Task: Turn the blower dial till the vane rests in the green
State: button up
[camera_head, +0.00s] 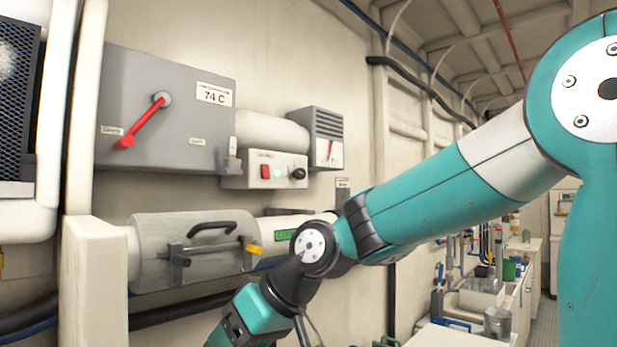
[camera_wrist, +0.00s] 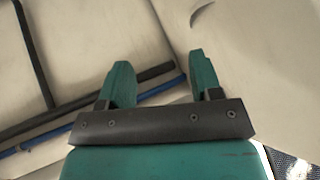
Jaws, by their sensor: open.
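The blower box (camera_head: 262,169) is a small cream panel on the wall in the head view. Above right is a grey louvred vent (camera_head: 318,124) with a pale gauge face and a thin red vane (camera_head: 331,150), nearly upright. A green zone is too small to make out. My gripper (camera_wrist: 162,80) is open and empty in the wrist view, its teal fingers apart. In the head view my wrist is low, below the dial; the fingertips are not clear.
A grey box (camera_head: 168,110) with a red lever (camera_head: 142,122) and a "74 C" label hangs left of the dial. Dark and blue hoses (camera_wrist: 100,118) run along the wall.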

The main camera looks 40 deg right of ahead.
jog(key=w+d+r+m+t+h, duration=0.1)
jog(key=w+d+r+t, duration=0.15)
jog(key=d, duration=0.25)
jog(key=w+d+r+m+t+b, duration=0.1)
jog(key=w+d, duration=0.3)
jog(key=d, duration=0.1)
jog(key=w+d+r+m+t+h, duration=0.1)
jog(key=w+d+r+t, duration=0.15)
jog(key=d, duration=0.25)
jog(key=n+t+h, duration=0.1)
jog(key=t, duration=0.5)
send_near(302, 174)
jog(key=w+p, duration=0.4)
jog(key=w, duration=0.1)
jog(key=w+a+p, duration=0.1)
jog(key=w+p, duration=0.2)
jog(key=shift+w+r, duration=0.1)
jog(key=shift+r, duration=0.15)
jog(key=shift+w+a+f, duration=0.1)
jog(key=shift+w, duration=0.3)
jog(key=shift+c, duration=0.4)
jog(key=c, duration=0.8)
jog(key=shift+c, duration=0.2)
